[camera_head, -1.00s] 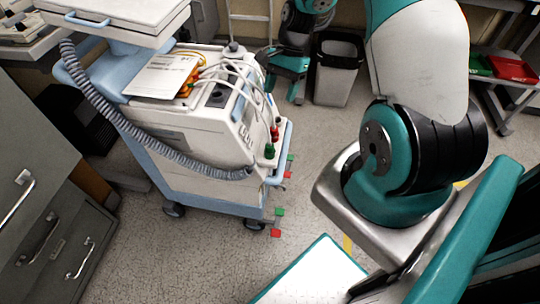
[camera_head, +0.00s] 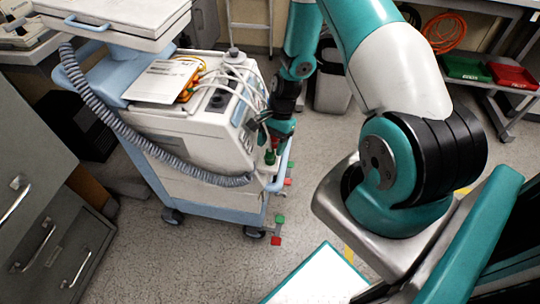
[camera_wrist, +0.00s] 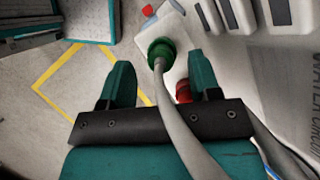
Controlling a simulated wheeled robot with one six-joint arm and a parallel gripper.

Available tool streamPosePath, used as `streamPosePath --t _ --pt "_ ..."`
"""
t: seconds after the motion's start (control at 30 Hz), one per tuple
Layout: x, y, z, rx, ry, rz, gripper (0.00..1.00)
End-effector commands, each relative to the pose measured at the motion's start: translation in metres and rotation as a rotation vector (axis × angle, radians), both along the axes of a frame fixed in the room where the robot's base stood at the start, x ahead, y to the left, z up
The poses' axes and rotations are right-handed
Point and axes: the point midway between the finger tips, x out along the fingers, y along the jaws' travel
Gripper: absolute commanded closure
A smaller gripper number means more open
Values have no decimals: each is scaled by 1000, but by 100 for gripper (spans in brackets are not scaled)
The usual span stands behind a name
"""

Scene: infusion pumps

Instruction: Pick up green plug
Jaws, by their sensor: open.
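The green plug (camera_wrist: 161,49) shows in the wrist view just beyond my fingertips, with a grey cable running from it back between the fingers. My gripper (camera_wrist: 160,64) is open, one finger on each side of the cable, and not closed on anything. In the head view the green plug (camera_head: 270,156) is at the right end of the white machine on the cart, just below my gripper (camera_head: 276,136). A red plug (camera_wrist: 183,91) is close to the right finger in the wrist view, partly hidden by it.
The white machine (camera_head: 190,125) on a blue cart carries several cables and a grey corrugated hose (camera_head: 110,120). A bin (camera_head: 332,88) stands behind.

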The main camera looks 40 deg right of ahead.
Motion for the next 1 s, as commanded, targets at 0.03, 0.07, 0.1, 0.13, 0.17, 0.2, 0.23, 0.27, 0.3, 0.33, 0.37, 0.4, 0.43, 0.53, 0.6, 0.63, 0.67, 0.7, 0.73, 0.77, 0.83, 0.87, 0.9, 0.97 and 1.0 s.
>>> streamPosePath --t 0.03,0.07,0.1,0.13,0.17,0.2,0.23,0.27,0.3,0.33,0.37,0.4,0.43,0.53,0.6,0.63,0.67,0.7,0.73,0.77,0.83,0.87,0.9,0.97,1.0 --pt "-1 3 -9 1 3 2 43" --pt "-1 4 -12 1 2 2 43" --pt "-2 6 -16 1 1 0 43" --pt "-2 7 -18 1 1 0 43" --pt "-2 7 -19 0 1 0 43" --pt "-2 8 -21 0 0 0 43" --pt "-2 8 -21 0 0 0 43" --pt "-2 8 -21 0 0 0 43" --pt "-2 8 -21 0 -1 0 43" --pt "-2 8 -21 0 -1 0 43" --pt "-2 8 -21 0 -1 0 43" --pt "-2 8 -21 0 -1 0 43" --pt "-2 8 -21 0 -1 0 48" --pt "-2 8 -21 0 -1 0 71" --pt "-2 8 -21 0 -1 0 87" --pt "-2 8 -21 0 -1 0 94" --pt "-2 8 -21 0 -1 0 100" --pt "-2 8 -21 0 -1 0 100" --pt "-2 8 -21 0 -1 0 100" --pt "-2 8 -21 0 -1 0 100" --pt "-2 8 -21 0 -1 0 100" --pt "-2 8 -21 0 -1 0 100" --pt "-2 8 -20 0 -1 0 100" --pt "-2 8 -19 -1 -1 0 100" --pt "-2 8 -17 -1 -2 1 100"
